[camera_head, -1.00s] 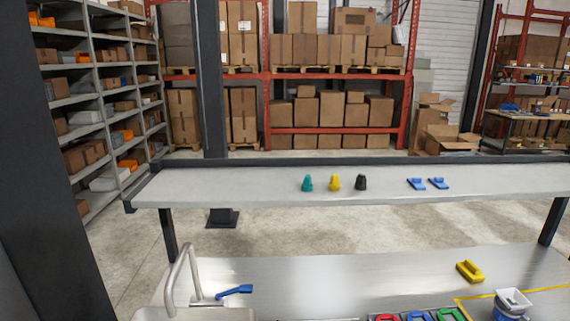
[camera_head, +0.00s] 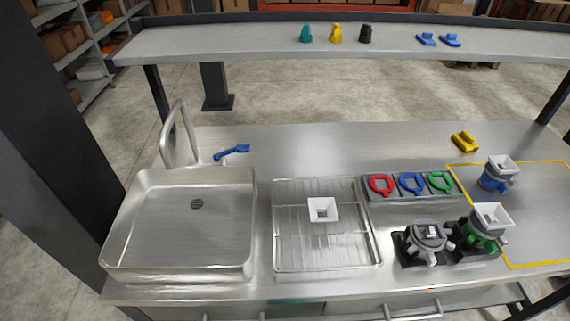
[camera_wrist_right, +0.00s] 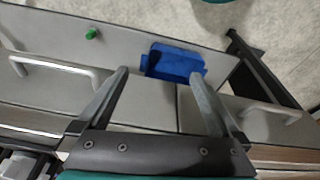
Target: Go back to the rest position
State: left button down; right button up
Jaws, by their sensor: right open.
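My right gripper (camera_wrist_right: 160,85) shows in the right wrist view, with its two fingers spread wide apart and nothing held between them. Drawer handles (camera_wrist_right: 60,72) show on both sides of the fingers. Neither gripper shows in the head view.
A raised shelf (camera_head: 240,42) with small caps runs behind. Open floor lies beyond.

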jog(key=s+d+f+b, duration=0.1)
jog(key=s+f+b, duration=0.3)
jog(key=f, duration=0.7)
jog(key=s+d+f+g+b, duration=0.1)
jog(key=s+f+b, duration=0.3)
jog(key=s+f, duration=0.3)
jog(key=s+d+f+b, duration=0.1)
jog(key=s+f+b, duration=0.3)
jog(key=f, duration=1.1)
jog(key=shift+s+f+g, duration=0.35)
jog(key=shift+s+g, duration=0.05)
jog(key=shift+s, duration=0.7)
